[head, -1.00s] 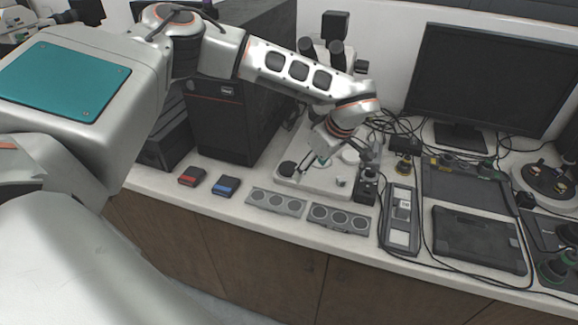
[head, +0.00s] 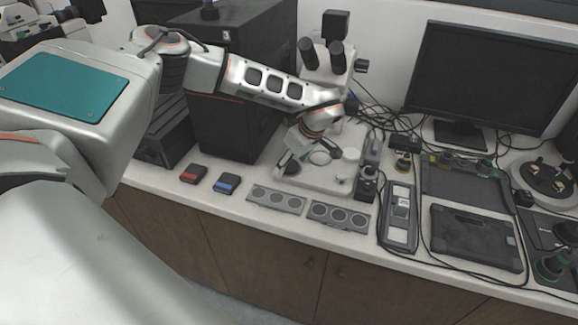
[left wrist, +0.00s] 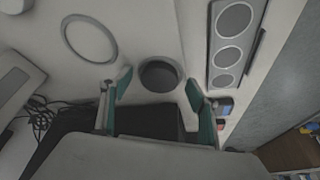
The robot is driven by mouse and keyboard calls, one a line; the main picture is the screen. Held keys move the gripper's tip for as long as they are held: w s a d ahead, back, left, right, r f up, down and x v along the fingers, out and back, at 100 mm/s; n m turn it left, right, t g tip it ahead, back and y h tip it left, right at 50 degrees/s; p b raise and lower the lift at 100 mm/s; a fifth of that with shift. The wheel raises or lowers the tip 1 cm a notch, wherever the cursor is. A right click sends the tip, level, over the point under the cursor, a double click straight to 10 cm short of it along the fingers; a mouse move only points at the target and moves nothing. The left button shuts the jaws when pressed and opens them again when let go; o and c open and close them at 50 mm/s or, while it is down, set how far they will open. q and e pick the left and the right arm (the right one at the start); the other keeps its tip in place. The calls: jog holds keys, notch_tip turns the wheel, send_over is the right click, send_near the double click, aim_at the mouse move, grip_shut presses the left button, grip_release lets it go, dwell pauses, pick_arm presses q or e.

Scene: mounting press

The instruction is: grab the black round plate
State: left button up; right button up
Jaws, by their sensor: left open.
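The black round plate (head: 291,169) lies at the left front part of the white microscope base (head: 322,182). My left gripper (head: 288,160) is just above or beside this plate in the head view and partly covers it. In the left wrist view the plate (left wrist: 159,74) shows as a dark disc between the two open fingertips of my left gripper (left wrist: 158,84). The fingers are apart and nothing is held. The exact height gap cannot be told. My right gripper is not in view.
Two grey panels with round holes (head: 276,199) lie in front of the base. A red box (head: 194,174) and a blue box (head: 227,184) lie left. The microscope eyepieces (head: 322,52) stand behind, a black computer case (head: 235,100) at left. Cables run at right.

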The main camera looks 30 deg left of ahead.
pick_arm(q)
jog(key=c, duration=1.2)
